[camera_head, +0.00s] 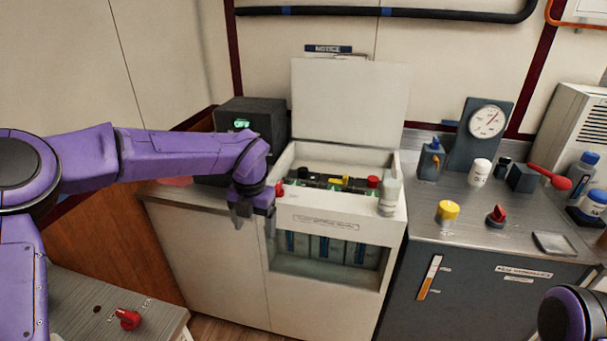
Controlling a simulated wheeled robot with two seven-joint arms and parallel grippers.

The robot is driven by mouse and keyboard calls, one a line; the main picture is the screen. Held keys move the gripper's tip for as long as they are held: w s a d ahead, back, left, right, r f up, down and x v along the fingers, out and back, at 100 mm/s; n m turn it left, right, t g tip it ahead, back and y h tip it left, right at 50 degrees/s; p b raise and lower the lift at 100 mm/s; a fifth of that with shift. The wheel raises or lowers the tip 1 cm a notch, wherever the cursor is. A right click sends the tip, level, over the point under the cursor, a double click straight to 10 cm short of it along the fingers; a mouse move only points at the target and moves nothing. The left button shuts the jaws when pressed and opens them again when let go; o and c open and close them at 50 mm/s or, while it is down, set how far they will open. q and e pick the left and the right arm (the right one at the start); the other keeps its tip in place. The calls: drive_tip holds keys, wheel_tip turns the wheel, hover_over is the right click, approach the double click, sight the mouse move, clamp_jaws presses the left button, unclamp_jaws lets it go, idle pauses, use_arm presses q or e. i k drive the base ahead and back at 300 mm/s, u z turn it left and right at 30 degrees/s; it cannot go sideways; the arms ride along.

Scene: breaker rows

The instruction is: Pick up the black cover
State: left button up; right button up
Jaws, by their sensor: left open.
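My left gripper (254,222) hangs in front of the left front edge of the white open-topped cabinet (330,226), with its fingers pointing down. It is open, and I see nothing between its fingers. Inside the cabinet's open top is a row of dark parts (333,183) with red, yellow and green pieces on it. A black cover may be among them, but they are too small to tell apart. My left forearm and wrist hide part of the counter and of the black box (262,118) behind. My right gripper is not in view; only part of my right arm shows at bottom right.
The cabinet's white lid (348,102) stands upright behind it. A white bottle (389,194) stands at its right edge. The grey right-hand counter holds a gauge (488,121), a yellow-capped jar (447,211), a red knob (496,214) and several bottles. Another red knob (128,319) is at lower left.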

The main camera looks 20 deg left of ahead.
sight(302, 172)
drive_tip(key=u, duration=0.1)
drive_tip(key=i, duration=1.5)
drive_tip(key=z, duration=0.1)
